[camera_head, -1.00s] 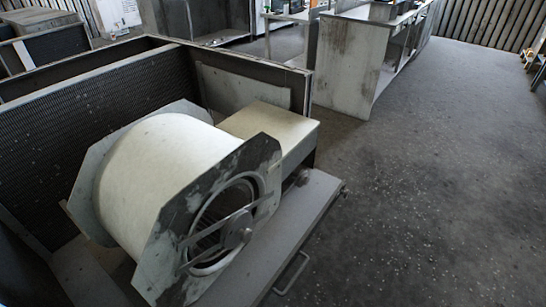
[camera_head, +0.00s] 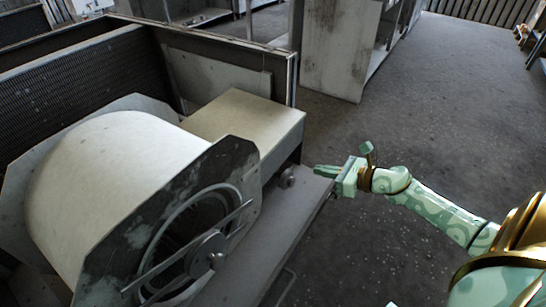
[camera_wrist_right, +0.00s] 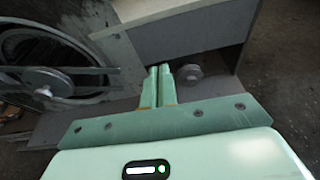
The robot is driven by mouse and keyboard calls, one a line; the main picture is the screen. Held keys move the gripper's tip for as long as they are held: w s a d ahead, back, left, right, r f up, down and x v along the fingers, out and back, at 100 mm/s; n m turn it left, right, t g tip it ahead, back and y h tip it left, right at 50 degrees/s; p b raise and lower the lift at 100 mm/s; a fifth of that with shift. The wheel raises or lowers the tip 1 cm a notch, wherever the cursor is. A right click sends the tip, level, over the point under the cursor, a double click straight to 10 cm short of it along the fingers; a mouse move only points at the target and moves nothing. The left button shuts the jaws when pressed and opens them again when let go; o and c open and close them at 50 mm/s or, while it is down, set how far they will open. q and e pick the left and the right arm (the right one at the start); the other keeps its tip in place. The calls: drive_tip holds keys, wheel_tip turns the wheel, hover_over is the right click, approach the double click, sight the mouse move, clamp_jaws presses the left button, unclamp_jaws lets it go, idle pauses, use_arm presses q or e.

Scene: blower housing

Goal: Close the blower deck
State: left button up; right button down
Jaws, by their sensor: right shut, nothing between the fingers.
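The blower deck (camera_head: 262,240) is a grey sliding plate that sticks out from the housing (camera_head: 60,70), carrying the cream blower drum (camera_head: 120,170) with its dark end plate and wheel (camera_head: 205,255). A cream box (camera_head: 245,120) stands behind the drum. A handle (camera_head: 285,287) shows on the deck's front edge, low in the head view. My right gripper (camera_head: 318,171) is shut and empty near the deck's far right corner, close to a small round knob (camera_head: 287,178). In the wrist view its fingers (camera_wrist_right: 160,72) point toward the knob (camera_wrist_right: 188,73). Contact cannot be told.
A grey cabinet (camera_head: 335,50) stands at the back. The concrete floor (camera_head: 430,130) to the right of the deck is open. The housing's wall edges rise behind and left of the blower.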

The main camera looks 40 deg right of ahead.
drive_tip(key=b, duration=0.3)
approach(273, 158)
drive_tip(key=w+f, duration=0.1)
drive_tip(key=f, duration=0.1)
drive_tip(key=w, duration=0.1)
drive_tip(key=w+a, duration=0.2)
drive_tip(key=shift+w, duration=0.35)
drive_tip(key=shift+w+a+r, duration=0.1)
drive_tip(key=shift+w, duration=0.4)
use_arm(q)
drive_tip(key=shift+s+a+f+g, duration=0.15)
drive_tip(key=shift+s+a+f, duration=0.15)
drive_tip(key=shift+f, duration=0.3)
drive_tip(key=shift+s+a+f+g, duration=0.2)
drive_tip(key=shift+a+f, duration=0.2)
drive_tip(key=shift+f, duration=0.15)
